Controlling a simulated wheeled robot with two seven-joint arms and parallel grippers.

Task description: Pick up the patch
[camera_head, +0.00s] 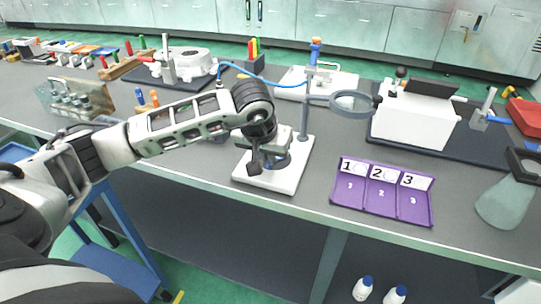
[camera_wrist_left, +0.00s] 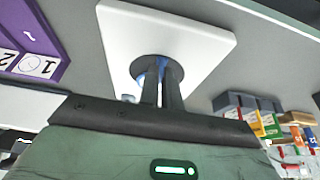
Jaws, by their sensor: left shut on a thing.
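My left gripper (camera_head: 254,168) reaches down over the white base plate (camera_head: 293,181) of a stand near the table's front edge. In the left wrist view its two dark fingers (camera_wrist_left: 165,85) are close together and shut on a dark round piece, which I take to be the patch (camera_wrist_left: 145,66). Blue shows between and behind the fingers. The white plate (camera_wrist_left: 205,30) lies behind the piece; I cannot tell whether the two touch. In the head view the gripper and arm largely hide the patch. My right gripper is not in view.
A purple tray (camera_head: 392,208) with compartments numbered 1, 2 and 3 lies right of the stand. A magnifier (camera_head: 353,103) on an arm overhangs the table beside it. A white box (camera_head: 412,118) and a flask (camera_head: 506,201) stand farther right. A blue cable (camera_head: 262,77) runs behind my arm.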

